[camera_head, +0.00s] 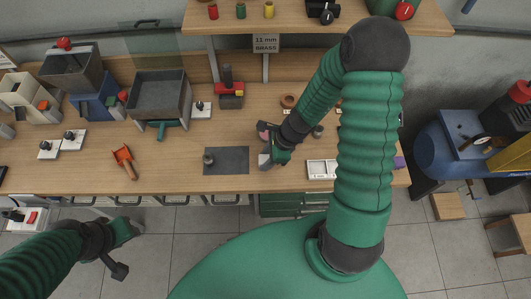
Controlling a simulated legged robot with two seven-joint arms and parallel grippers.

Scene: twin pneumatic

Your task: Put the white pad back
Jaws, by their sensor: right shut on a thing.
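My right gripper (267,146) is low over the bench, just right of the dark grey mat (232,160). It is shut on a small pale piece (264,161), which is mostly hidden by the jaws; I cannot tell for sure that it is the white pad. White plates with dark knobs stand at the left of the bench (73,140) and beside the grey bin (202,110). My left gripper (128,249) is open and empty, over the floor in front of the bench.
A small dark knobbed part (208,160) stands on the mat's left end. A red press (230,92) stands behind the mat. A white divided tray (321,169) is to the right, partly behind my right arm.

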